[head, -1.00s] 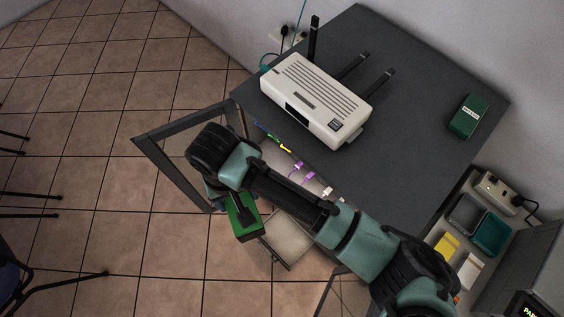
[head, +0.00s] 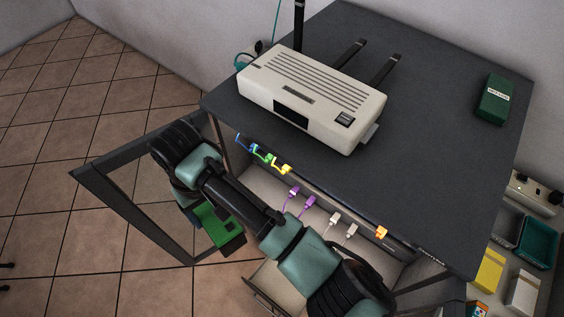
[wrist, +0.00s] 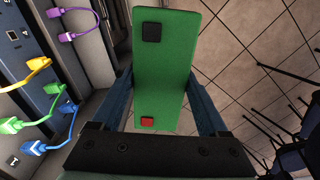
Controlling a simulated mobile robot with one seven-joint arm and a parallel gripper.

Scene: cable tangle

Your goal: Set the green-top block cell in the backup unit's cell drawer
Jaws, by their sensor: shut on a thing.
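The green-top block cell (head: 222,234) is a flat, bright green block. In the wrist view the cell (wrist: 165,75) shows a black square near one end and a red square near the other. My gripper (wrist: 160,92) is shut on it, with one finger on each side. In the head view my gripper (head: 204,212) holds it in the air beside the desk, left of an open, pale-floored drawer (head: 279,288). My arm hides part of this drawer and much of the unit below the desk top.
A white router (head: 312,97) with black antennas and a dark green box (head: 495,99) stand on the desk (head: 430,130). A dark frame (head: 125,215) stands left. Trays (head: 538,243) lie at right.

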